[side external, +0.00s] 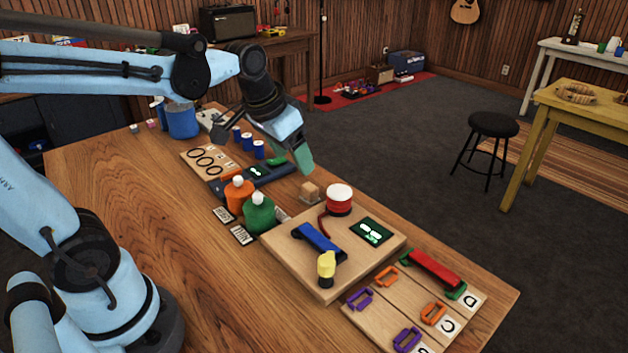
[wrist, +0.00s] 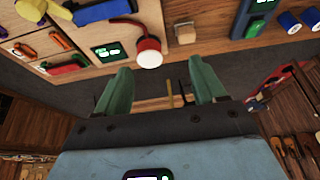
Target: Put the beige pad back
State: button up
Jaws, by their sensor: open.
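The beige pad (side external: 310,189) is a small block. It sits on a small grey base near the far edge of the wooden table, just left of a round red and white piece. It also shows in the wrist view (wrist: 186,33), near the table edge at the top. My gripper (side external: 291,160) has green fingers and hangs above the table, up and to the left of the pad in the side view. In the wrist view my gripper (wrist: 160,68) is open with nothing between its fingers, and the pad is beyond the fingertips. The pad's underside is hidden.
A wooden board (side external: 282,255) with a blue bar, a yellow-topped piece and the red and white piece (side external: 339,200) stands beside the pad. Orange (side external: 238,195) and green (side external: 259,214) bottles stand nearby. Blue cylinders (side external: 247,142) stand farther back. The near left tabletop is clear.

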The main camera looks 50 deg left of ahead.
jog(key=s+d+f+t, duration=0.2)
jog(key=s+d, duration=0.1)
jog(key=s, duration=0.3)
jog(key=shift+d+f+t, duration=0.2)
jog(key=shift+d+t, duration=0.1)
jog(key=shift+d, duration=0.1)
